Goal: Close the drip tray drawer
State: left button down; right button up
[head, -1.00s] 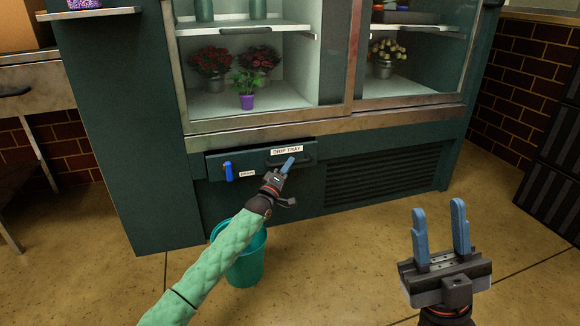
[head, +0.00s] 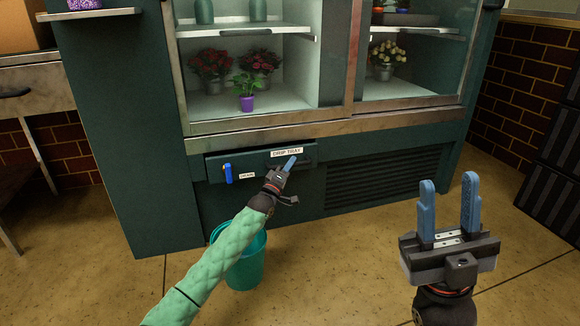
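The drip tray drawer (head: 218,172) is a dark green front low on the flower cooler, with a "DRIP TRAY" label (head: 286,153) along its upper right. A dark gap shows above the drawer front; how far it stands out is hard to tell. My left gripper (head: 289,164) is at the right part of the drawer front, just below the label, over the handle area. Only one blue finger shows clearly, so its opening is hidden. My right gripper (head: 448,210) is open and empty, its two blue fingers pointing up, in front of the cooler at the right.
A blue valve lever (head: 228,173) sits on the left of the drawer front beside a small label. A teal bucket (head: 245,266) stands on the floor below, beside my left arm. A vent grille (head: 385,180) is right of the drawer.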

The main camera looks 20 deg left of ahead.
aim_at(285, 161)
pick_arm(q)
jog(key=shift+w+a, duration=0.6)
jog(key=shift+w, duration=0.25)
jog(key=shift+w+a, duration=0.55)
jog(key=shift+w, duration=0.3)
jog(key=shift+w+a, duration=0.15)
jog(key=shift+a, duration=0.05)
jog(key=c, duration=1.8)
grip_release()
jog(key=shift+o, duration=0.8)
jog(key=shift+w, duration=0.1)
